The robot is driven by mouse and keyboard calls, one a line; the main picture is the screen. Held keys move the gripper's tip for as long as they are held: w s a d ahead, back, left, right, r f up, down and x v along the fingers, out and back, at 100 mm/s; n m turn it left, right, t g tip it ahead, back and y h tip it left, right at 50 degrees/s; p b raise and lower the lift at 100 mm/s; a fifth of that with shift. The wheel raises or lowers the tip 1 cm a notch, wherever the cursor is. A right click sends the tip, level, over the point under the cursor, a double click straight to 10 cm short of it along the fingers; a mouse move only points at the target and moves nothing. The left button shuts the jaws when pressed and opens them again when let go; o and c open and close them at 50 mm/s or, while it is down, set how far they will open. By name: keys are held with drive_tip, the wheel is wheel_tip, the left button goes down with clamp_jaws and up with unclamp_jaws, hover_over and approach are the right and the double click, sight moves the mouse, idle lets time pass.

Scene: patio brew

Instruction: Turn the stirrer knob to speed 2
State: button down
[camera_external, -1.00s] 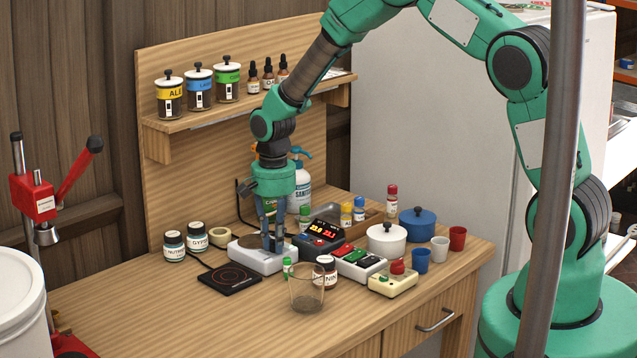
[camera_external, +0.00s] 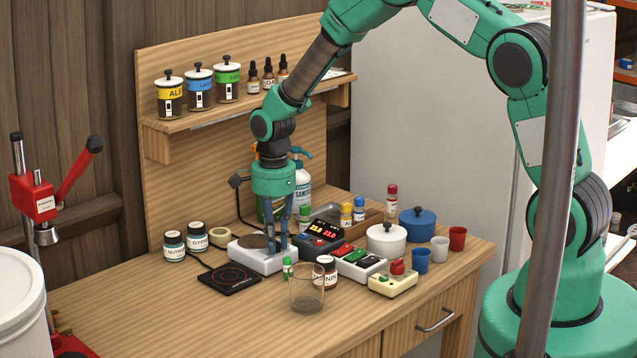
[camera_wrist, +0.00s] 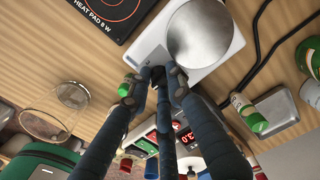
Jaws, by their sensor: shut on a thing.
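The stirrer (camera_external: 250,262) is a white, low box with a round metal plate on top. It also shows in the wrist view (camera_wrist: 215,62), where the plate (camera_wrist: 198,32) is bare. My gripper (camera_external: 277,250) points straight down at the stirrer's right end. In the wrist view my gripper's fingertips (camera_wrist: 158,80) close around the dark stirrer knob (camera_wrist: 157,73) at the stirrer's edge. The fingers hide most of the knob, so its pointer and speed marks cannot be read. The knob is not clearly seen in the external view.
A black heat pad (camera_external: 230,278) lies left of the stirrer. A green-capped vial (camera_external: 287,266), a clear beaker (camera_external: 306,292) and a dark jar (camera_external: 326,272) stand close in front. A controller with a red display (camera_external: 322,231) stands just right. Cables run behind the stirrer.

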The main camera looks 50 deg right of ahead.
idle(0.4)
drive_tip(key=c, duration=1.6)
unclamp_jaws()
drive_tip(key=shift+o, duration=0.2)
drive_tip(key=shift+r, duration=0.1)
wheel_tip(320, 180, up, 12)
